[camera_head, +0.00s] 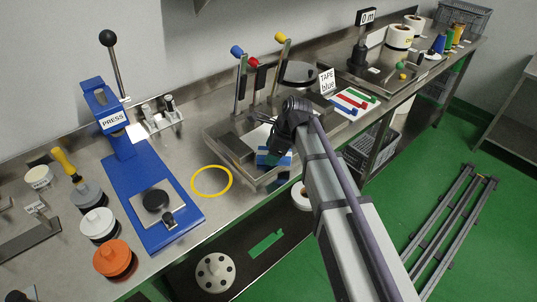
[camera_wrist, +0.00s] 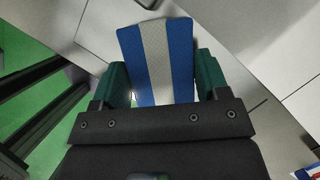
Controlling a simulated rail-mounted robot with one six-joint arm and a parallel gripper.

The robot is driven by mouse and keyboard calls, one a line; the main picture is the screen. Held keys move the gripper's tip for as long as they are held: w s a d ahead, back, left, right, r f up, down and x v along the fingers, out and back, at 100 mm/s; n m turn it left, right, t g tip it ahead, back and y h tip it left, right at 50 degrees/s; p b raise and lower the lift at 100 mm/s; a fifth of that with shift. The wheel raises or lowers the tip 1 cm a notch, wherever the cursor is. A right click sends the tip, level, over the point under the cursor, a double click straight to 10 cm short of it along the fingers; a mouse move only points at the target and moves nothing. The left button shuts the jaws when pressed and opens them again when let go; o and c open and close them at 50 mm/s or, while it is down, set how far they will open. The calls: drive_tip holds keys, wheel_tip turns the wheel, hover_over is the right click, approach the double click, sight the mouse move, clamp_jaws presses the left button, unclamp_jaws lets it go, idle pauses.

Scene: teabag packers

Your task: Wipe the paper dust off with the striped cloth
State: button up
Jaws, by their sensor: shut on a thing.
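The striped cloth (camera_wrist: 154,60), blue with a pale middle stripe, is between the green fingers of my gripper (camera_wrist: 161,82) in the wrist view. My gripper is shut on it. In the head view the blue of the cloth (camera_head: 265,160) shows at the end of my arm, over the front part of the steel bench with the levers. My arm partly hides it, and I cannot tell whether it touches the surface. I cannot make out any paper dust in either view.
A yellow ring (camera_head: 212,181) lies on the bench left of my gripper, beside the blue press (camera_head: 150,200). Upright levers (camera_head: 240,80) and a "TAPE blue" sign (camera_head: 327,81) stand behind. Coloured strips (camera_head: 352,101) lie to the right. A rail frame (camera_head: 450,220) lies on the green floor.

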drive_tip(key=shift+d, duration=0.15)
drive_tip(key=shift+r, duration=0.25)
wheel_tip(320, 180, up, 6)
drive_tip(key=p, duration=0.6)
drive_tip(key=shift+d+f, duration=0.15)
drive_tip(key=shift+f, duration=0.1)
wheel_tip(320, 180, up, 3)
drive_tip(key=p, duration=0.3)
